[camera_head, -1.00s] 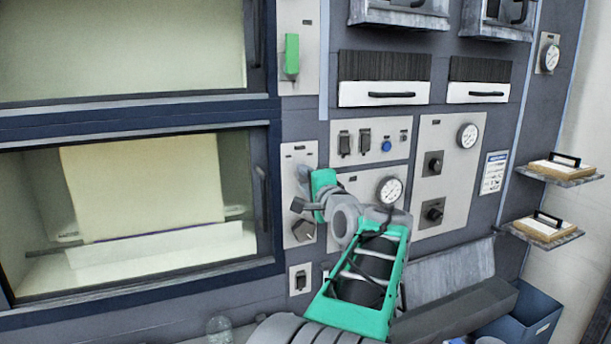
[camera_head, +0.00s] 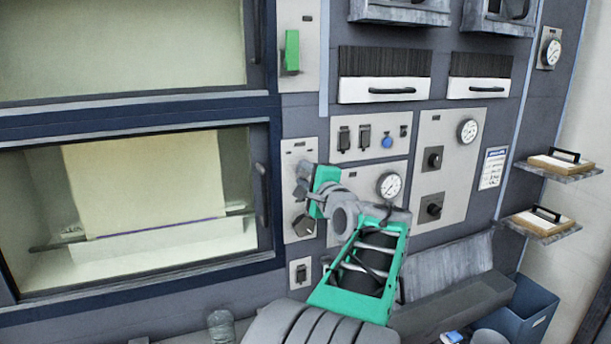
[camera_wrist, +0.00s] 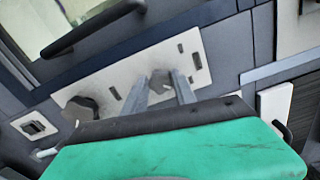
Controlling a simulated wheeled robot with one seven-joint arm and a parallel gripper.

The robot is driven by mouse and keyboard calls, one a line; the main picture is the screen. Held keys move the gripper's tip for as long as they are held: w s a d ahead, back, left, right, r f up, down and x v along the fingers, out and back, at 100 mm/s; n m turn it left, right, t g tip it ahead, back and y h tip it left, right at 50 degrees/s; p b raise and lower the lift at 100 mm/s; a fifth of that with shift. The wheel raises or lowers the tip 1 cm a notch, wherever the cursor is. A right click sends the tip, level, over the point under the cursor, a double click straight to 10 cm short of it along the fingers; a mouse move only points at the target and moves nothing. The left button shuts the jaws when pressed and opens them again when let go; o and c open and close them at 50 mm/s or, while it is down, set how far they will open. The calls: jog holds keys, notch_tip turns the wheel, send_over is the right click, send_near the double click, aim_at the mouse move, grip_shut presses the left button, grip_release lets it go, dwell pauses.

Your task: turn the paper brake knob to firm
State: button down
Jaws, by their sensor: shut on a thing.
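A narrow light panel (camera_head: 290,150) right of the lower oven window carries two dark knobs, one above the other. My gripper (camera_head: 303,186) is at the upper knob, its green hand to the right of the panel. In the wrist view my two grey fingers (camera_wrist: 160,92) are shut on this paper brake knob (camera_wrist: 160,77), which is mostly hidden between them. The lower knob (camera_head: 303,225) is free; it also shows in the wrist view (camera_wrist: 80,108). The panel markings are too small to read, so the knob's setting cannot be told.
The oven door handle (camera_head: 262,183) stands out just left of the panel. A switch plate (camera_head: 300,273) is below it. A panel with a gauge (camera_head: 389,186) lies behind my wrist. Two shelves with handled blocks (camera_head: 540,221) jut out at the right.

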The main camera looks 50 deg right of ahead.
jog(key=c, duration=1)
grip_release()
jog(key=b+v, duration=0.2)
jog(key=v, duration=0.5)
jog(key=shift+s+a+b, duration=0.2)
jog(key=shift+s+b, duration=0.1)
jog(key=shift+s, duration=0.05)
